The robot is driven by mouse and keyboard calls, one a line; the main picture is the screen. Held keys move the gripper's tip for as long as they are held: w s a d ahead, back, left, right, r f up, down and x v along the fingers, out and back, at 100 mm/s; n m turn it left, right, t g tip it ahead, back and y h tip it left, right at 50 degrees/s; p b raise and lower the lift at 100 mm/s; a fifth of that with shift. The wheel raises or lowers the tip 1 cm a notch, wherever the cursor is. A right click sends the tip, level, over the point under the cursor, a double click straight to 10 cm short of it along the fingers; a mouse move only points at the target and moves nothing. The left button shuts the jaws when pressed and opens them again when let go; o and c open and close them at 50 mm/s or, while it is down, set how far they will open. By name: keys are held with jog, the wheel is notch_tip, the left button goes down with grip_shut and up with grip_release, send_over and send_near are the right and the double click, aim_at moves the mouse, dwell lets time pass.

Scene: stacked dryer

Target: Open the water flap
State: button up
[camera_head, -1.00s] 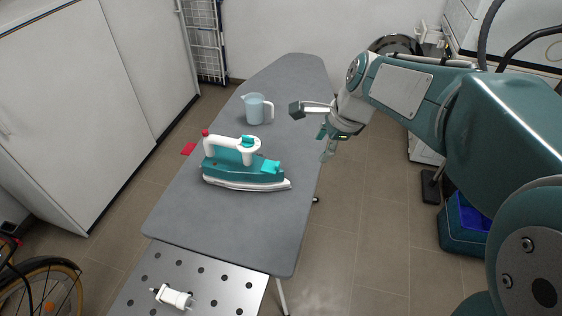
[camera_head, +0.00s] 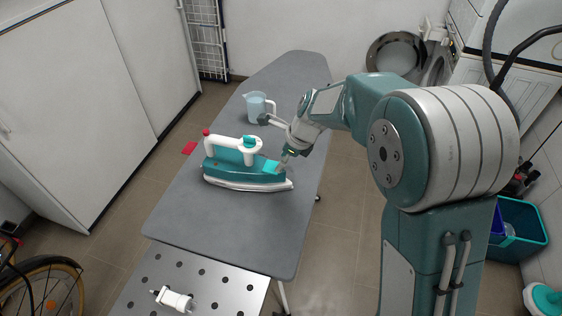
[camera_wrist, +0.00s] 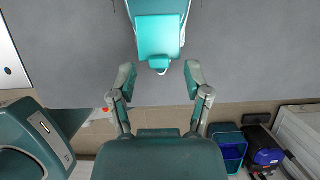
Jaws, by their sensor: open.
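The teal and white iron (camera_head: 232,163) stands on the grey ironing board (camera_head: 240,215). Its bright teal water flap (camera_head: 271,167) is at the right end of the iron, and looks shut. In the wrist view the flap (camera_wrist: 158,32) is at the top middle, with a small tab (camera_wrist: 158,63) on its near edge. My gripper (camera_head: 274,139) is open and empty, just above and beside the flap end. In the wrist view my gripper's fingertips (camera_wrist: 159,72) sit on either side of the tab's line, apart from it.
A light blue measuring jug (camera_head: 256,108) stands behind the iron, close to one finger. A perforated metal plate (camera_head: 215,285) with a white object (camera_head: 173,298) is at the near end. Blue and teal bins (camera_head: 520,225) stand on the floor at right.

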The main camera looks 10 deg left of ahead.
aim_at(271, 166)
jog(key=shift+a+f, duration=0.25)
jog(key=shift+f, duration=0.4)
grip_shut()
jog(key=shift+r, duration=0.1)
jog(key=shift+w+a+r+h, duration=0.1)
jog(key=shift+a+r+h, duration=0.2)
jog(key=shift+h, duration=0.45)
jog(key=shift+a+r+h, duration=0.25)
jog(key=shift+h, duration=0.5)
jog(key=shift+w+a+r+g+h, duration=0.1)
jog(key=shift+a+r+g+h, duration=0.15)
jog(key=shift+h, duration=0.5)
jog(key=shift+a+r+g+h, duration=0.1)
jog(key=shift+a+h, duration=0.2)
jog(key=shift+h, duration=0.4)
jog(key=shift+w+a+r+g+h, duration=0.1)
jog(key=shift+a+r+g+h, duration=0.15)
jog(key=shift+h, duration=0.5)
